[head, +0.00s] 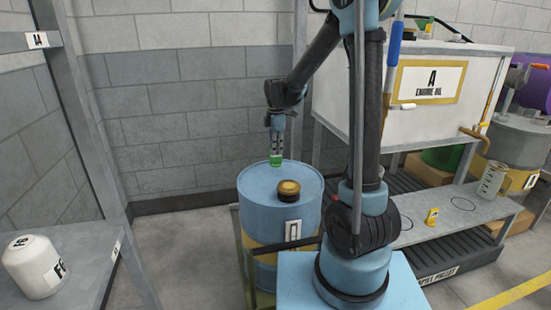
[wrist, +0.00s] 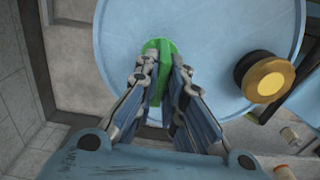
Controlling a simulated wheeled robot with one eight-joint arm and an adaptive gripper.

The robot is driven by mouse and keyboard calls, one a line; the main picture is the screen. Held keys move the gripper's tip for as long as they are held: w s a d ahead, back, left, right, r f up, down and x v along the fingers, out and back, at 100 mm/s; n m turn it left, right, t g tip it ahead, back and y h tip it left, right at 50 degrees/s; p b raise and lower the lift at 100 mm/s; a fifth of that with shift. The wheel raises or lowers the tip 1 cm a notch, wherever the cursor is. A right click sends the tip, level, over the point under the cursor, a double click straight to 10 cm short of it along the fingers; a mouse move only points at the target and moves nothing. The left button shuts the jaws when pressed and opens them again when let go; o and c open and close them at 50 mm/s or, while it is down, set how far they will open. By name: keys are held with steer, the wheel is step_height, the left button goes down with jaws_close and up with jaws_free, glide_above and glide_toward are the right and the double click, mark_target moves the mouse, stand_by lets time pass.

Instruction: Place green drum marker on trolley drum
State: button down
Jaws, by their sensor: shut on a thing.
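The green drum marker (wrist: 158,47) is between the fingertips of my gripper (wrist: 162,68), which is shut on it. In the head view the marker (head: 276,160) shows at the tip of my gripper (head: 277,150), over the back part of the drum top. The trolley drum (head: 262,215) is blue with a yellow band and stands upright on a trolley. Its round top (wrist: 215,105) fills much of the wrist view. I cannot tell whether the marker touches the top. A brown-and-black cap (head: 289,190) sits on the drum top, right of the marker; it also shows in the wrist view (wrist: 263,77).
A white tank labelled A Engine Oil (head: 440,95) stands at the right. Below it, a grey shelf (head: 440,222) holds a yellow tag (head: 432,217) and a clear jug (head: 491,180). A grey bench (head: 80,255) at left bears a white canister (head: 32,267).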

mark_target(276, 163)
steer(key=shift+f, duration=1.85)
steer(key=c, duration=1.7)
jaws_free()
steer(key=shift+f, duration=0.1)
